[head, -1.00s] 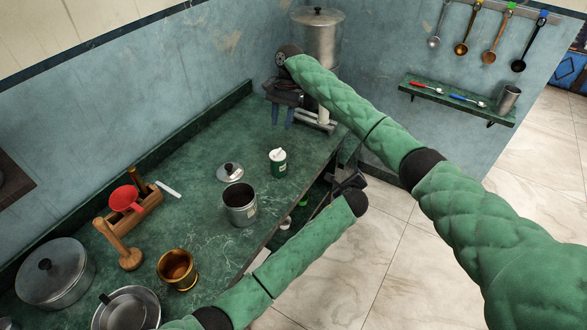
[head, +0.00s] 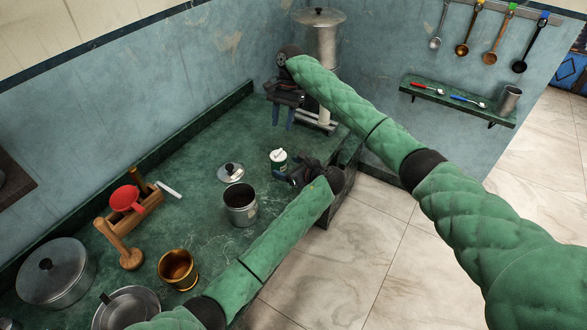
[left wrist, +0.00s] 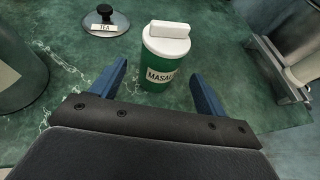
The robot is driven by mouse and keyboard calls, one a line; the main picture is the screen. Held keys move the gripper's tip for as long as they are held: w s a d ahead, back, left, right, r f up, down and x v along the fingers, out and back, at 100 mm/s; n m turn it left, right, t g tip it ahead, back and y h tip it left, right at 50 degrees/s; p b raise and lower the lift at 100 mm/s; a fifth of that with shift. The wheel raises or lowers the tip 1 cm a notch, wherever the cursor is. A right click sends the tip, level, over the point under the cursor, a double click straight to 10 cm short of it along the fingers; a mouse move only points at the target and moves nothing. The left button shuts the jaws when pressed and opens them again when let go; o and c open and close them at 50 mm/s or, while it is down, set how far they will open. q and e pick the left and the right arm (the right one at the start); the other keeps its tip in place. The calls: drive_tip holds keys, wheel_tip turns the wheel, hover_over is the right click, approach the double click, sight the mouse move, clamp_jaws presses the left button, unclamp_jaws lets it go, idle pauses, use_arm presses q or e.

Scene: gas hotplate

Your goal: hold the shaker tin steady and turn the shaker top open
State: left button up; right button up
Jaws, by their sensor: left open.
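The shaker tin is green with a label that reads like "MASALA", partly cut off (left wrist: 158,76). It stands upright on the green counter and also shows in the head view (head: 278,164). Its white shaker top (left wrist: 168,38) has a raised bar across it. My left gripper (left wrist: 158,88) is open, with blue fingers on either side of the tin's lower part, and apart from it. In the head view the left gripper (head: 288,178) is just right of and below the tin. My right gripper (head: 283,116) is raised over the far counter end, its fingers pointing down with a small gap.
A tea lid (left wrist: 105,20) lies left of the tin, and an open metal pot (head: 240,205) stands near it. A tall metal urn (head: 318,40) stands at the back corner. A mortar (head: 177,268) and pans are farther left. Bare counter (head: 215,135) lies behind the tin.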

sight(284, 166)
use_arm(q)
drive_tip(key=shift+x, duration=2.6)
